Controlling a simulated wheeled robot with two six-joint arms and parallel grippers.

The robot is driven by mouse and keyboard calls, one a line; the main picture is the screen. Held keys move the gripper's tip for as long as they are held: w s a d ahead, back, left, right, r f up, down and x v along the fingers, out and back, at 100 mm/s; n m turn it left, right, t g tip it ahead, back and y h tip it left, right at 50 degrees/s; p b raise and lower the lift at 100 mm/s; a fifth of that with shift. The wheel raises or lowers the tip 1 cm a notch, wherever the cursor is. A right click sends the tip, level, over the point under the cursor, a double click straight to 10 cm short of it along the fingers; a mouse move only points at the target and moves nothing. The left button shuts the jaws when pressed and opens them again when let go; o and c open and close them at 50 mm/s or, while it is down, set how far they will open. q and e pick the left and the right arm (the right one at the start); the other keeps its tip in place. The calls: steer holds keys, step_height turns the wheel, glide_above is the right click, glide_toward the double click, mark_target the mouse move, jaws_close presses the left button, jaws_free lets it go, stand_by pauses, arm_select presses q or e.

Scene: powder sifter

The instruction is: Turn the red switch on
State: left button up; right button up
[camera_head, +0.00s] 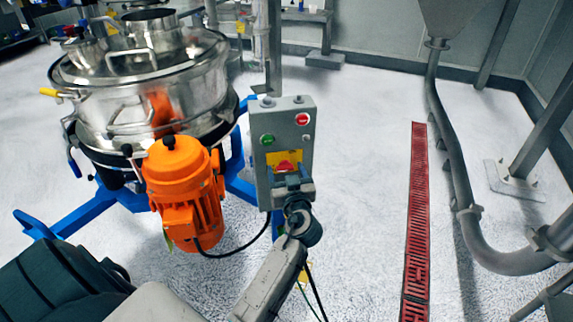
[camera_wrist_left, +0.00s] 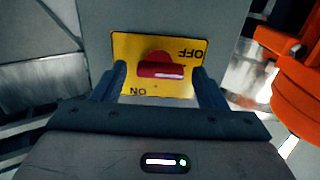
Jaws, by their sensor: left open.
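The red switch (camera_head: 284,167) is a rotary knob on a yellow plate (camera_head: 270,158) on the front of a grey control box (camera_head: 264,193). In the left wrist view the red switch (camera_wrist_left: 160,70) has its handle lying level across the yellow plate (camera_wrist_left: 150,88), which bears the words OFF and ON, seen upside down. My left gripper (camera_head: 290,178) is in front of the plate. In the wrist view the left gripper (camera_wrist_left: 162,85) is open, one finger on each side of the switch, with gaps between fingers and handle. My right gripper is not in view.
The box also carries a red button (camera_head: 302,119) and a green button (camera_head: 267,140). An orange motor (camera_head: 184,195) and a steel sifter (camera_head: 150,85) on a blue frame (camera_head: 85,215) stand left of it. A red floor grate (camera_head: 417,220) and grey pipe (camera_head: 455,165) lie right.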

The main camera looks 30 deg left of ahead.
arm_select(q)
steer(key=shift+s, duration=0.1)
steer(key=shift+c, duration=0.9)
steer(key=c, duration=0.8)
